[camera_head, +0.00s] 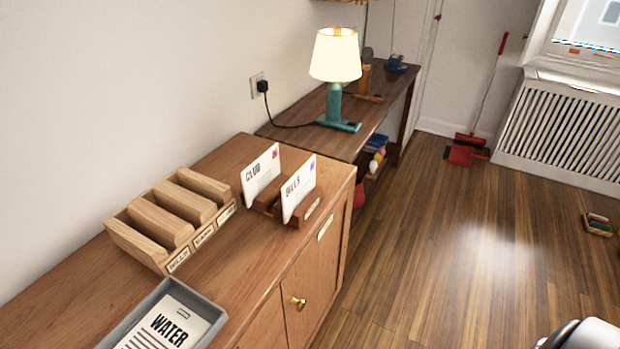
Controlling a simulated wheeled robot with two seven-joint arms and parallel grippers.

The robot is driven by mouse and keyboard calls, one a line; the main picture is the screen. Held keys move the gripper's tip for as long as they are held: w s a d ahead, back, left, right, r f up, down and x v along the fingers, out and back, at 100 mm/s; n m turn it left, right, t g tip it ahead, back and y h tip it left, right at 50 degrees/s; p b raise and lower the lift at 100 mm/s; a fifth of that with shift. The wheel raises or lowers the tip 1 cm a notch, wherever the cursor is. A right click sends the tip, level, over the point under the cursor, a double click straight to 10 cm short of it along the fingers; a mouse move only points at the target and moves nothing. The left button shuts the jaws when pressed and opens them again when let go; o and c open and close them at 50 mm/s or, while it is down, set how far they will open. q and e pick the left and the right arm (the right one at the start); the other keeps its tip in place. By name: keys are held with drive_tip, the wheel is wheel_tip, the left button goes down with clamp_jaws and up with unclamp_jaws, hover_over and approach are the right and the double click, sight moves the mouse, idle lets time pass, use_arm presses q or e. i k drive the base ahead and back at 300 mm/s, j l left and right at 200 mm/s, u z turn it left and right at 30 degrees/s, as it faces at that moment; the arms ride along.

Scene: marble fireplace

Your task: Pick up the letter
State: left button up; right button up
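A white letter marked WATER (174,324) lies flat in a grey tray (143,307) at the bottom of the view, on the wooden cabinet (264,262). Its lower part is cut off by the frame edge. Two more white envelopes, one marked CLUB (261,174) and one marked BILLS (298,190), stand upright in a small wooden holder (309,212) near the cabinet's far end. Neither of my grippers is in view.
A slotted wooden sorter (140,255) with labels on its front stands between the tray and the holder. Behind, a lit lamp (335,58) with a teal base stands on a darker desk (300,107). The floor (470,235) at right is mostly clear.

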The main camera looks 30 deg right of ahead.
sight(296, 191)
drive_tip(key=z, duration=0.95)
drive_tip(key=l+u, duration=0.45)
drive_tip(key=l, duration=0.15)
